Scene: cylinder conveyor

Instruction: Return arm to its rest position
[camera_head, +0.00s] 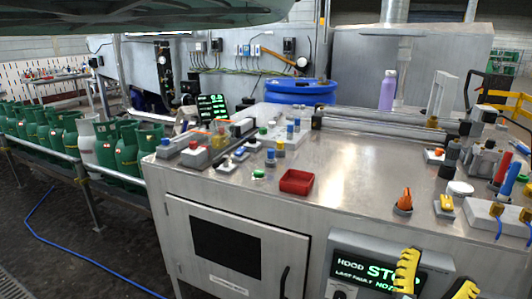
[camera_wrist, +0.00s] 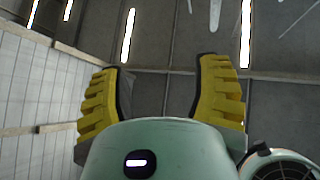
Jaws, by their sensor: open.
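My gripper (camera_head: 436,280) shows at the bottom right of the head view, with yellow ribbed fingers in front of the metal cabinet's front panel. In the wrist view my gripper (camera_wrist: 160,95) points up toward the ceiling, its two yellow fingers wide apart with nothing between them. One finger is partly cut off by the lower edge of the head view. A green curved part of my arm crosses the top left of the head view.
A metal workbench (camera_head: 240,195) fills the middle and right, carrying a red tray (camera_head: 296,182), a purple bottle (camera_head: 387,90) and several small parts. A blue drum (camera_head: 300,91) stands behind. Green cylinders (camera_head: 126,150) line a railed conveyor at left. A blue hose (camera_head: 75,245) crosses the open floor.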

